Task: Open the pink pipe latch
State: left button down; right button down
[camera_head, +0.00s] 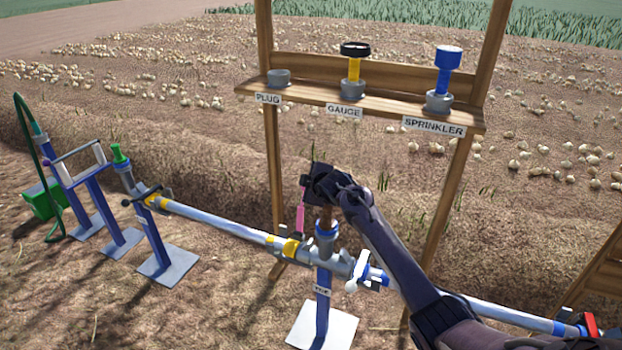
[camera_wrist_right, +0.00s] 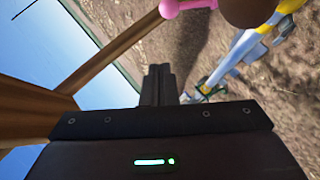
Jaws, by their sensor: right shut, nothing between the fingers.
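The pink pipe latch (camera_head: 300,214) stands upright as a narrow bar at the pipe joint, just left of my right gripper in the head view. In the right wrist view, a pink rounded part (camera_wrist_right: 188,7) shows at the top edge, partly cut off. My right gripper (camera_head: 312,184) is above the pipe, close to the latch's upper end. Its fingers (camera_wrist_right: 159,72) are together in the wrist view, with nothing between them. Whether it touches the latch cannot be told. My left gripper is not in view.
The grey pipe (camera_head: 225,222) with yellow bands runs across on blue stands. A brown piece (camera_head: 326,214) sits over the blue-ringed upright opening below my gripper. A white-handled valve (camera_head: 359,268) is right of the joint.

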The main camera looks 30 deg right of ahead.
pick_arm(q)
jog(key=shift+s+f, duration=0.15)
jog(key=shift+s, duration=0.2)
pick_arm(e)
jog(key=shift+v, duration=1.3)
jog(key=shift+w, duration=0.1)
